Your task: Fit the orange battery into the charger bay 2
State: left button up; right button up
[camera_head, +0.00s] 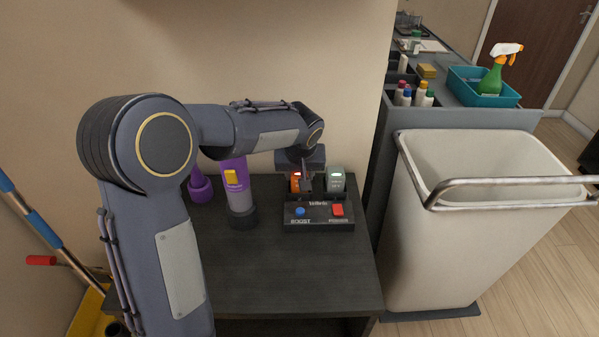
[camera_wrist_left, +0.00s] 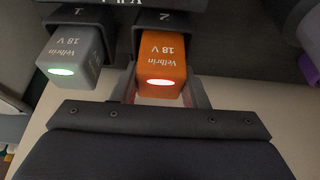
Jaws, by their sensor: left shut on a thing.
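The orange battery (camera_head: 295,183) stands at bay 2 of the dark charger (camera_head: 319,223). In the left wrist view the orange battery (camera_wrist_left: 163,66) has a lit red lamp, and its far end meets the black bay marked 2 (camera_wrist_left: 166,18). How deep it sits I cannot tell. A grey battery (camera_head: 335,180) is in the neighbouring bay 1, its lamp green in the left wrist view (camera_wrist_left: 75,58). My left gripper (camera_head: 305,172) reaches over the charger's back, its fingers (camera_wrist_left: 164,92) on both sides of the orange battery, shut on it. My right gripper is out of view.
The charger has a blue button (camera_head: 300,211) and a red switch (camera_head: 338,210) in front. A purple flashlight-like tool (camera_head: 238,195) stands close left of it. The dark tabletop (camera_head: 290,270) is clear in front. A cream bin (camera_head: 460,240) stands to the right.

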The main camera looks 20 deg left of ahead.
pick_arm(q)
jog(key=shift+f+b, duration=0.3)
jog(key=shift+b, duration=0.05)
dwell(0.5)
jog(key=o, duration=1.2)
jog(key=v, duration=0.8)
jog(key=shift+f, duration=0.1)
